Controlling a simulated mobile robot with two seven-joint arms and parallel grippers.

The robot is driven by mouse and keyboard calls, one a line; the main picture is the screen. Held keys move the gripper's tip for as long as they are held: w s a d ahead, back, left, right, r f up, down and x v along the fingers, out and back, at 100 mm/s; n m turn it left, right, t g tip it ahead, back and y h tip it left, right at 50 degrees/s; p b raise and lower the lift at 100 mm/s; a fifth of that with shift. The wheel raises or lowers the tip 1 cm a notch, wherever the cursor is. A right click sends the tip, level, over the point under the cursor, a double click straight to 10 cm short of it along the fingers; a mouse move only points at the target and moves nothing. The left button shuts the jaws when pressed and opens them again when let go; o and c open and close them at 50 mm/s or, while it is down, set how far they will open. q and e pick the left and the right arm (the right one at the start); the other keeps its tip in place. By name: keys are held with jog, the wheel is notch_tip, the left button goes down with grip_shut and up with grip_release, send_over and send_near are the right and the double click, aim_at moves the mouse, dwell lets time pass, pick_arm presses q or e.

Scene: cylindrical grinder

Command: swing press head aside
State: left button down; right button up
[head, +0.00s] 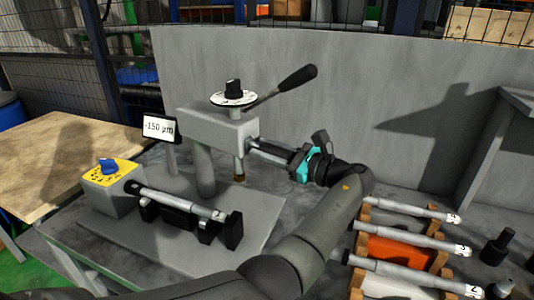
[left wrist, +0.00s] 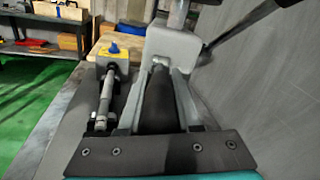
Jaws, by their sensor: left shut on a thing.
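The press head (head: 215,128) is a grey block on an upright column (head: 203,168), with a dial and black knob (head: 233,95) on top. Its ram (head: 239,168) points down, close to the far end of a shaft on the fixture. My left gripper (head: 262,150) reaches in from the right and is shut on a dark handle (left wrist: 157,105) at the head's side; in the head view the fingers mostly hide this handle. The left wrist view shows the head (left wrist: 172,46) just beyond the fingertips. My right gripper is not in view.
A lever with a black grip (head: 297,78) rises behind the head. A steel shaft (head: 180,202) lies on black supports beside a yellow panel with a blue knob (head: 108,166). A display (head: 159,128) reads -150 µm. Several shafts (head: 410,208) lie on racks at right. A grey wall (head: 400,100) stands behind.

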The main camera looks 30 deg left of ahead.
pick_arm(q)
jog(key=shift+w, duration=0.1)
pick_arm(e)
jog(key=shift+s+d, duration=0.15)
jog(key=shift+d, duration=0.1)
pick_arm(q)
jog(key=c, duration=0.6)
grip_release()
jog(key=shift+a, duration=0.1)
jog(key=s+d+b, duration=0.2)
jog(key=d+b, duration=0.2)
jog(key=d, duration=1.1)
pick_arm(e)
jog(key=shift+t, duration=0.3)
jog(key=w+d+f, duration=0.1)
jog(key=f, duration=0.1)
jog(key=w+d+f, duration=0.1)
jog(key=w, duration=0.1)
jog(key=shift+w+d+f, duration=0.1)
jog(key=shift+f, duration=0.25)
pick_arm(q)
jog(key=shift+d, duration=0.1)
